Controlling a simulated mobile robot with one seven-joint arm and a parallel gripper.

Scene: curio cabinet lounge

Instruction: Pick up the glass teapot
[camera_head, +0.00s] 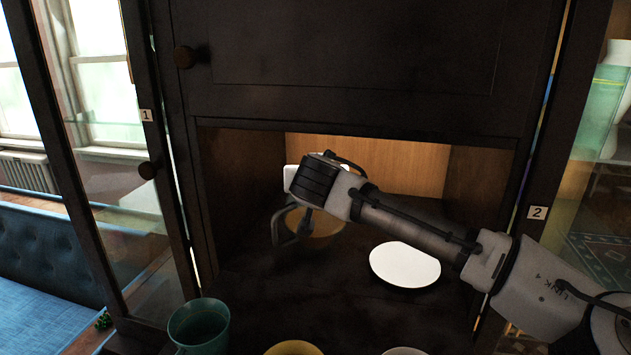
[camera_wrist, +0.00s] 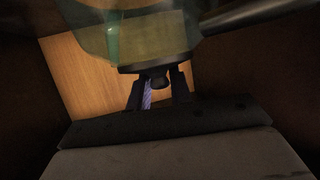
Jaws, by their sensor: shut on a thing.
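The glass teapot (camera_head: 318,240) is in the open cabinet niche, see-through with an amber tint and a grey handle at its left. My gripper (camera_head: 306,222) reaches in from the right and points down at the teapot's top. In the wrist view, the greenish glass body (camera_wrist: 112,40) and a dark rim fill the top. My gripper's two fingers (camera_wrist: 157,88) are shut on the dark knob at that rim. My wrist hides part of the teapot in the head view. I cannot tell whether its base touches the shelf.
A white plate (camera_head: 405,266) lies right of the teapot on the dark shelf (camera_head: 345,310). A teal cup (camera_head: 199,328), a yellow bowl (camera_head: 293,348) and a white dish (camera_head: 404,351) are at the front. Niche walls and the upper cabinet panel (camera_head: 370,55) enclose my arm closely.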

